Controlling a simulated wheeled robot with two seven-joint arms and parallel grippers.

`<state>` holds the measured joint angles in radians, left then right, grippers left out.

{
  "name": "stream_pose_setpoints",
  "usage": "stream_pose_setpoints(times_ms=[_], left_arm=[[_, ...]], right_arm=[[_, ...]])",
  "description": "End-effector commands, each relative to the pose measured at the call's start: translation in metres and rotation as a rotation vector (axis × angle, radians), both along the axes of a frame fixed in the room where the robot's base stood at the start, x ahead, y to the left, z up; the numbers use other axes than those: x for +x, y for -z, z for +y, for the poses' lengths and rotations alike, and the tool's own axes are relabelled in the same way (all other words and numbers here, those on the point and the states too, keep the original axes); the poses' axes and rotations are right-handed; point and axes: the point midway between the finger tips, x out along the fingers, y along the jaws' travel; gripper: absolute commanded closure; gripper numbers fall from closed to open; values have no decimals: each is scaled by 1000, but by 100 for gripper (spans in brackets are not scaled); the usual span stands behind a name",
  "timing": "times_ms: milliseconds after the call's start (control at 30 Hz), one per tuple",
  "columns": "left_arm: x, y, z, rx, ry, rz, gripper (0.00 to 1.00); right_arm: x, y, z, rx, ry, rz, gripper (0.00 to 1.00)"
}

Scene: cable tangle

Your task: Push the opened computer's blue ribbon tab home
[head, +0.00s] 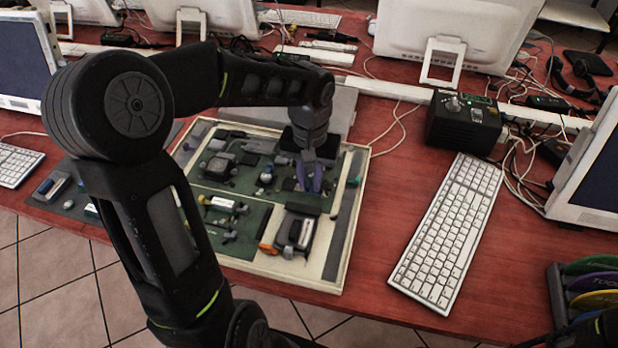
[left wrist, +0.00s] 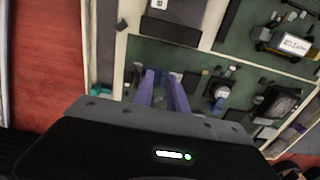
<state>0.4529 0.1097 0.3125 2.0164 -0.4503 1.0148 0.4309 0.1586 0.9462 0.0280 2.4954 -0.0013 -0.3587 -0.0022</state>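The opened computer (head: 363,190) is a shallow cream-rimmed case with green boards and dark parts; it also fills the upper part of the left wrist view (left wrist: 118,62). My left gripper (head: 310,178) points down over its right half, low among the parts. Its two purple fingers (left wrist: 161,76) stand a little apart, with a gap between them. A small dark-blue piece (left wrist: 162,80) shows between or just beyond the fingertips; I cannot tell if it is the ribbon tab or if they touch it. A lighter blue part (left wrist: 221,92) lies right of the fingers.
A white keyboard (head: 448,230) lies right of the case, and a black box (head: 464,124) stands behind it. Monitors (head: 445,28) and loose cables line the back. A dark mat with parts (head: 62,190) lies to the left. Red tabletop is clear between case and keyboard.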

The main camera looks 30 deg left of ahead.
Motion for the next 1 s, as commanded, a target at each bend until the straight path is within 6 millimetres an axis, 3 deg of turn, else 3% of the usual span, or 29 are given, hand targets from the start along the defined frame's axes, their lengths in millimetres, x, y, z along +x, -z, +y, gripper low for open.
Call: stream_pose_setpoints(times_ms=[233, 600, 1000], left_arm=[[0, -15, 1, 2, -1, -2, 82], [1, -71, 0, 1, -1, -2, 82], [0, -78, 0, 0, 0, 0, 82]], right_arm=[[0, -2, 0, 0, 0, 0, 64], [0, -6, 0, 0, 0, 0, 64], [0, -6, 0, 0, 0, 0, 64]])
